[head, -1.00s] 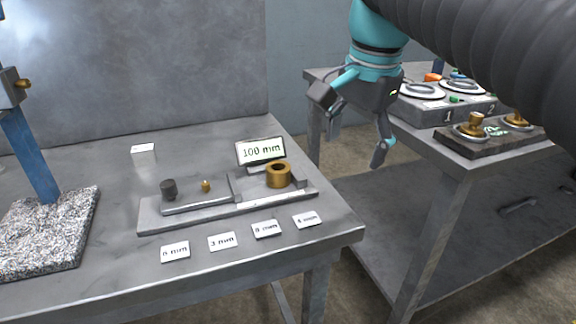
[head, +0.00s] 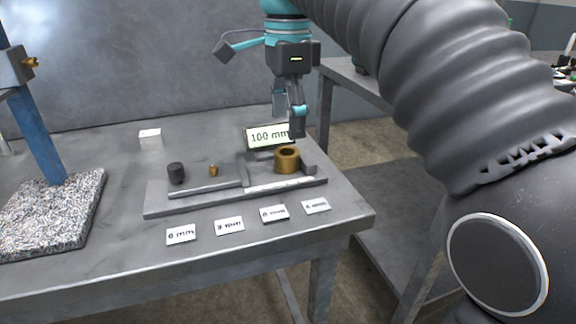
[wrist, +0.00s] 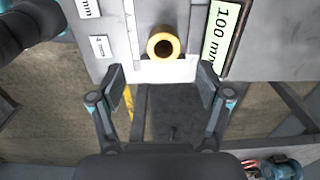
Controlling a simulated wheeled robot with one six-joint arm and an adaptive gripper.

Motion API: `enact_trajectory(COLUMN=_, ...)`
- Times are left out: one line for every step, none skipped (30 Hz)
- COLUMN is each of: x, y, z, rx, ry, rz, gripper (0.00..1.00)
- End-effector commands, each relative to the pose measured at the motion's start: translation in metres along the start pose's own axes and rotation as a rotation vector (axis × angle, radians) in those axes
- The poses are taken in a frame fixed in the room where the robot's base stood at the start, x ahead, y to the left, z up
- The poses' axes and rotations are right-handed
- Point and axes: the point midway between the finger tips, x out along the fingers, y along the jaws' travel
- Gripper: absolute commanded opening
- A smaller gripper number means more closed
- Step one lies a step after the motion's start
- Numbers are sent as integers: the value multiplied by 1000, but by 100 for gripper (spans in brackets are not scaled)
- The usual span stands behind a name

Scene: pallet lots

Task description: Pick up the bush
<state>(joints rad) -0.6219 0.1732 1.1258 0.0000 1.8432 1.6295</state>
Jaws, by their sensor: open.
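The bush (head: 287,160) is a short brass-coloured ring with a hole, standing at the right end of a grey gauge fixture (head: 208,203) on the metal table. In the wrist view the bush (wrist: 163,46) lies ahead of the fingertips, its bore facing the camera. My gripper (head: 290,118) is above the bush, pointing down and empty. In the wrist view my gripper (wrist: 163,80) has its two fingers spread wide apart, with the bush between their lines but beyond the tips. The fingers do not appear to touch it.
A "100 mm" display (head: 262,136) stands just behind the bush, close to my gripper. A dark cylinder (head: 176,173) and a small brass piece (head: 213,170) sit left on the fixture. Several label cards (head: 229,226) lie in front. A speckled slab (head: 50,215) with a blue post is at left.

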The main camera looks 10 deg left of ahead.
Motion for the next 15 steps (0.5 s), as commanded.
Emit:
enact_trajectory(x=8, y=1, z=0, rx=0, ry=0, rz=1, gripper=77)
enact_trajectory(x=12, y=1, z=0, rx=0, ry=0, rz=1, gripper=77)
enact_trajectory(x=15, y=0, z=0, rx=0, ry=0, rz=0, gripper=77)
enact_trajectory(x=17, y=0, z=0, rx=0, ry=0, rz=0, gripper=77)
enact_trajectory(x=18, y=0, z=0, rx=0, ry=0, rz=0, gripper=77)
enact_trajectory(x=19, y=0, z=0, rx=0, ry=0, rz=1, gripper=77)
enact_trajectory(x=20, y=0, z=0, rx=0, ry=0, rz=1, gripper=77)
enact_trajectory(x=22, y=0, z=0, rx=0, ry=0, rz=1, gripper=77)
enact_trajectory(x=25, y=-1, z=0, rx=0, ry=0, rz=1, gripper=77)
enact_trajectory(x=28, y=-1, z=0, rx=0, ry=0, rz=0, gripper=77)
enact_trajectory(x=32, y=-2, z=0, rx=0, ry=0, rz=0, gripper=77)
enact_trajectory(x=38, y=-3, z=-1, rx=0, ry=0, rz=2, gripper=77)
enact_trajectory(x=43, y=-4, z=-1, rx=0, ry=0, rz=2, gripper=77)
enact_trajectory(x=47, y=-4, z=-1, rx=-1, ry=0, rz=1, gripper=77)
enact_trajectory(x=53, y=-5, z=-1, rx=-1, ry=0, rz=2, gripper=77)
